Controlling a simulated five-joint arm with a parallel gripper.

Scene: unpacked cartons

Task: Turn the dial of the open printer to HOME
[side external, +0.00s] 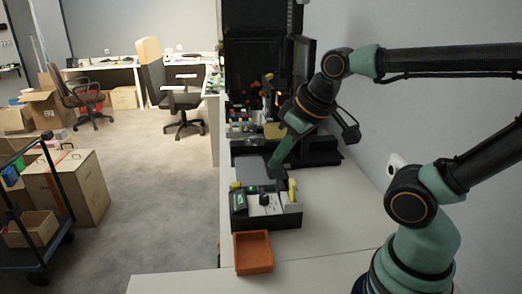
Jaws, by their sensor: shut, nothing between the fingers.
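A tall black machine (262,45) with its door open to the right stands at the back of the bench; it looks like the open printer. In front of it is a low dark unit with a light control panel (274,211). A round black knob (264,199), which looks like the dial, sits on this panel. Its pointer and any HOME mark are too small to read. My gripper (271,167) is shut and empty, pointing down above the grey surface behind the panel, apart from the knob.
A green switch (239,201) and a yellow upright piece (292,190) flank the knob. An empty orange tray (253,253) stands in front. Small coloured items (243,126) lie behind.

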